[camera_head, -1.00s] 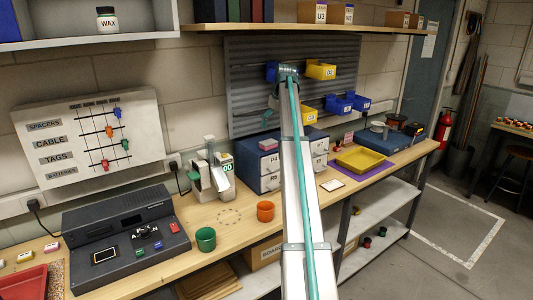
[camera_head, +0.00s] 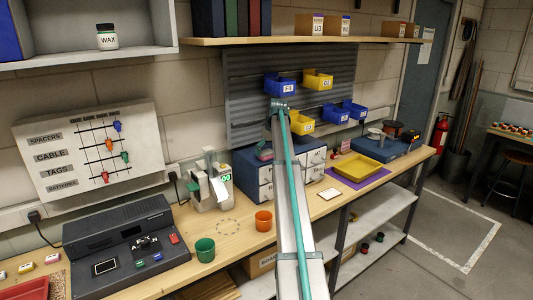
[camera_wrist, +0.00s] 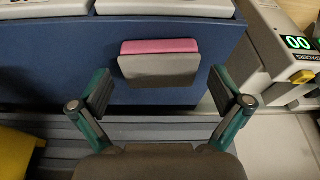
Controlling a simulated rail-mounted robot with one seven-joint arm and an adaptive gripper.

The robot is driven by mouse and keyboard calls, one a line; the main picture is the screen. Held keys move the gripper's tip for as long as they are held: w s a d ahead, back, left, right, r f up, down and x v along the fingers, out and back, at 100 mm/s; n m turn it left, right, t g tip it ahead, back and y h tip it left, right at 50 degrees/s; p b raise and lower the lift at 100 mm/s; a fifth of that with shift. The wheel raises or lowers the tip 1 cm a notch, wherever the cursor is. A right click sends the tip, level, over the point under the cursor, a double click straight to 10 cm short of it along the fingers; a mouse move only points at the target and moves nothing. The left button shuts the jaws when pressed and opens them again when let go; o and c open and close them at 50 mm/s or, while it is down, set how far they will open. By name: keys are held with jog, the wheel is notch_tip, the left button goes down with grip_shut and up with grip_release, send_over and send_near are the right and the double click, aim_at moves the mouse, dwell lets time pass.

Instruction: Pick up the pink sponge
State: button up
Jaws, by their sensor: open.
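The pink sponge (camera_wrist: 160,47) shows in the wrist view as a block with a pink layer and a grey layer. It lies on the blue top of the drawer cabinet (camera_wrist: 60,60). My gripper (camera_wrist: 163,88) is open, one finger on either side of the sponge's width. The sponge is just ahead of the fingertips, with a gap at both sides, and nothing is held. In the head view my gripper (camera_head: 264,150) is low over the cabinet top, behind my arm, and the sponge there is mostly hidden.
A device with a green display (camera_wrist: 297,42) stands beside the cabinet, near my finger on that side. The slatted back panel (camera_head: 250,70) carries blue and yellow bins (camera_head: 317,79). A yellow tray (camera_head: 367,168) and green and orange cups (camera_head: 263,221) stand on the bench.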

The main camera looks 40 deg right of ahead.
jog(key=shift+w+f, duration=0.1)
jog(key=shift+f, duration=0.25)
jog(key=c, duration=0.9)
jog(key=shift+r, duration=0.1)
jog(key=shift+r+b, duration=0.35)
jog(key=shift+r, duration=0.35)
jog(key=s+a+r+b, duration=0.1)
jog(key=s+a+r, duration=0.1)
jog(key=a+r, duration=0.1)
jog(key=s+a+r+b, duration=0.2)
jog(key=s+a+r, duration=0.1)
jog(key=a+r, duration=0.1)
jog(key=s+a+r+b, duration=0.2)
jog(key=a+r, duration=0.2)
jog(key=a, duration=0.1)
jog(key=shift+s+r, duration=0.25)
jog(key=o, duration=0.4)
jog(key=shift+d, duration=0.1)
jog(key=c, duration=0.5)
